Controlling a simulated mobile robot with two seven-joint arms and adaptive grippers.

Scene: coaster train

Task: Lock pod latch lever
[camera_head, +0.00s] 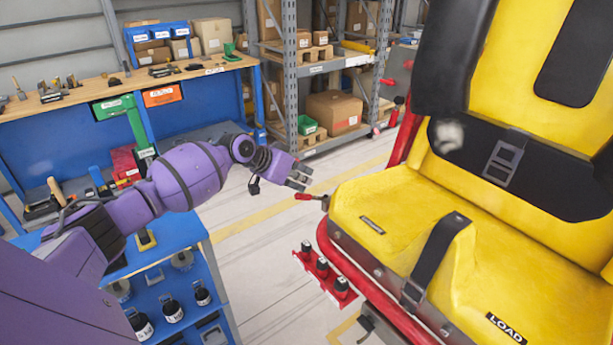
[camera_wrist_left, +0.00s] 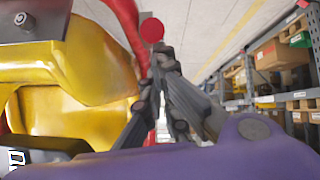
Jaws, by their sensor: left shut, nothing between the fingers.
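The pod is a yellow seat (camera_head: 400,207) with black pads and a red frame, on the right of the head view. Its latch lever (camera_head: 313,197) sticks out from the seat's left front edge and ends in a red knob. The red knob (camera_wrist_left: 152,30) also shows in the left wrist view, just beyond my fingertips. My left gripper (camera_head: 302,178) is shut and empty, close to the knob, slightly above it in the head view. I cannot tell whether they touch. In the wrist view the fingers (camera_wrist_left: 162,60) partly hide what lies behind them.
A red rack with several black-capped items (camera_head: 322,268) hangs low beside the pod. A blue cart (camera_head: 172,295) with bottles stands at lower left. A workbench (camera_head: 75,100) and shelving (camera_head: 290,70) are behind.

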